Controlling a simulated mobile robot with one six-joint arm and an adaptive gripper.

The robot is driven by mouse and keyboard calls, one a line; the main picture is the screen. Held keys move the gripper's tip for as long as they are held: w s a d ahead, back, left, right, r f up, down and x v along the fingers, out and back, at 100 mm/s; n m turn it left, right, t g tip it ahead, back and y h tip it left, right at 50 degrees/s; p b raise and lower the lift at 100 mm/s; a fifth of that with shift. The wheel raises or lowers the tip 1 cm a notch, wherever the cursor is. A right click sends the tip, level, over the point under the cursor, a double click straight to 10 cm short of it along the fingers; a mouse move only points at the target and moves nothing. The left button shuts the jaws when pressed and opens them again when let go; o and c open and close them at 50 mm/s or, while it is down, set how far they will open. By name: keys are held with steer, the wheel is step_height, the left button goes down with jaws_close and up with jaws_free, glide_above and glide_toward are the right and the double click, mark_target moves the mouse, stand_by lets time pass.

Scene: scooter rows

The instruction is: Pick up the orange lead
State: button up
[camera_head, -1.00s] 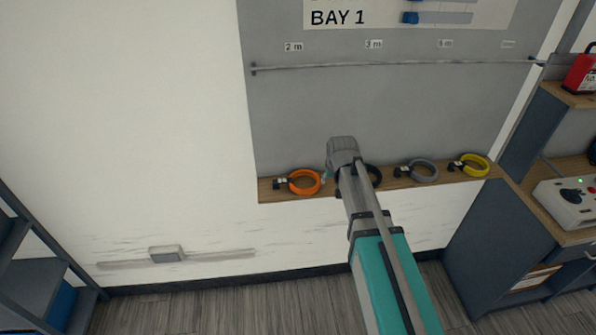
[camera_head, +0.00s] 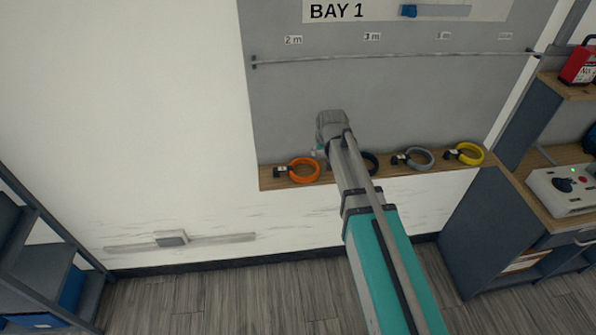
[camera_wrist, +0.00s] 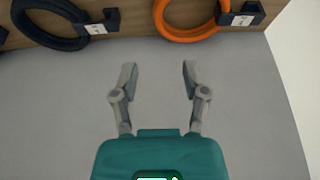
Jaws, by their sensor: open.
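The orange lead (camera_head: 303,170) is a coiled ring lying on a narrow wooden shelf at the left end of the row. A black clip with a white tag sits at its side. In the wrist view the orange lead (camera_wrist: 190,30) is at the top, beyond my fingertips and a little to the right, partly cut off by the frame edge. My gripper (camera_wrist: 158,78) is open and empty, its two fingers apart and not touching the lead. In the head view the end of my arm is just right of the orange lead, and the fingers are hard to make out.
A black lead (camera_wrist: 50,25) lies beside the orange one, partly behind my arm in the head view. A grey lead (camera_head: 418,159) and a yellow lead (camera_head: 470,153) lie farther right on the shelf (camera_head: 400,174). A cabinet with a control box (camera_head: 565,190) stands at right.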

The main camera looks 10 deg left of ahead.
steer(key=b, duration=0.7)
glide_toward(317, 166)
steer(key=shift+x, duration=2.45)
steer(key=shift+s+f, duration=0.1)
steer(key=shift+s, duration=0.05)
steer(key=shift+b+x, duration=2.55)
steer(key=shift+b, duration=0.05)
jaws_close()
